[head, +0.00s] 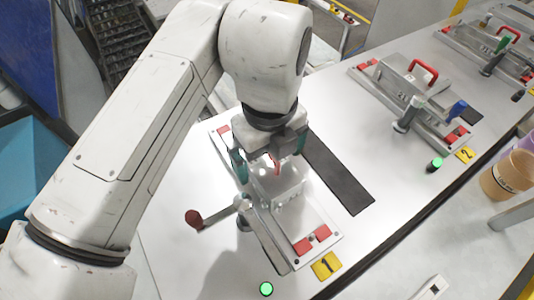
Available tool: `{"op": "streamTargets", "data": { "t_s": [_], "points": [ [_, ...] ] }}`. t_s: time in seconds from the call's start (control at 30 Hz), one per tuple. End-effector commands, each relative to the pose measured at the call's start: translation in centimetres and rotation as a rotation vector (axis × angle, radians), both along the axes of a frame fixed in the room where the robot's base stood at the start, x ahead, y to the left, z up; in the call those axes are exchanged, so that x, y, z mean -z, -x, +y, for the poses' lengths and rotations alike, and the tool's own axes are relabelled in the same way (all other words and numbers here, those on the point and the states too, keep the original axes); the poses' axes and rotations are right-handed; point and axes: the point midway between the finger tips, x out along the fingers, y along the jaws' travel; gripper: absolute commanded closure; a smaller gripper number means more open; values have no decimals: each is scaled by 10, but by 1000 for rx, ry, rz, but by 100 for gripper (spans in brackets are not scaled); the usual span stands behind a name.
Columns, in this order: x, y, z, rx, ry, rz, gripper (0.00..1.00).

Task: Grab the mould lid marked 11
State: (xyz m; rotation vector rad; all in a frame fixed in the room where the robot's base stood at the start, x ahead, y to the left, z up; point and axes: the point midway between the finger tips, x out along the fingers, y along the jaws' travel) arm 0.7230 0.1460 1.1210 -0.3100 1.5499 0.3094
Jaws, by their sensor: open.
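My gripper (270,154) is open above the near mould station, its two teal-tipped fingers apart. The near mould lid (285,190) is a grey metal block with a red handle (277,164). The handle shows between my fingers, partly hidden by the gripper body; I cannot tell whether they touch it. The lid sits on a metal base plate (322,252) with red pads at its ends. A yellow tag (326,266) beside the plate seems to read 1; no 11 is legible.
A clamp lever with a dark red knob (194,218) sticks out left of the lid. A dark strip (338,175) lies to the right. A second station with a red handle (424,70) and tag 2 (465,155) stands further right. Green buttons (266,289) sit near the edge.

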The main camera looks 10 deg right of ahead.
Motion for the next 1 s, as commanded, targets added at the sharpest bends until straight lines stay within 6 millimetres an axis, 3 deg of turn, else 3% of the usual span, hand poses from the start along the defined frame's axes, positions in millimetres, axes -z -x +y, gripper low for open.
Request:
{"op": "streamTargets", "data": {
  "t_s": [0.27,1.0],
  "points": [
    [4,0,0,0,0,-1,0],
    [3,0,0,0,0,-1,70]
  ]
}}
